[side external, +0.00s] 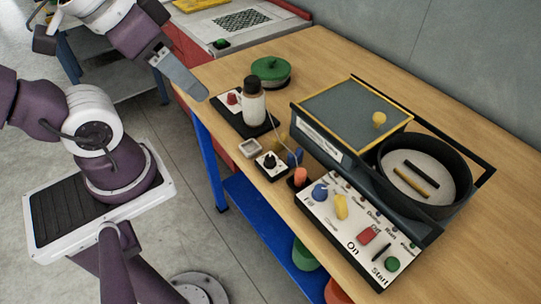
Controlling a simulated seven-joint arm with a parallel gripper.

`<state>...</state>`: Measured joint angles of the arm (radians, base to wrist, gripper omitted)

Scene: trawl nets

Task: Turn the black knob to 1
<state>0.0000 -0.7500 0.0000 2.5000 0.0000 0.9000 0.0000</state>
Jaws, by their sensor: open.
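A small black knob (269,160) sits on a white-topped box (279,171) near the front edge of the wooden table. Its markings are too small to read, so I cannot tell its setting. My gripper (193,88) is at the upper left, beyond the table's left edge, well apart from the knob and empty. One grey finger shows clearly; the other is hidden behind it.
A dark-capped bottle (254,105) and red knob (232,98) stand on a black base behind the knob. A control panel (345,228) with coloured knobs and buttons, a yellow-rimmed box (355,108) and a black round pan (425,172) lie right. A green round container (271,70) stands behind.

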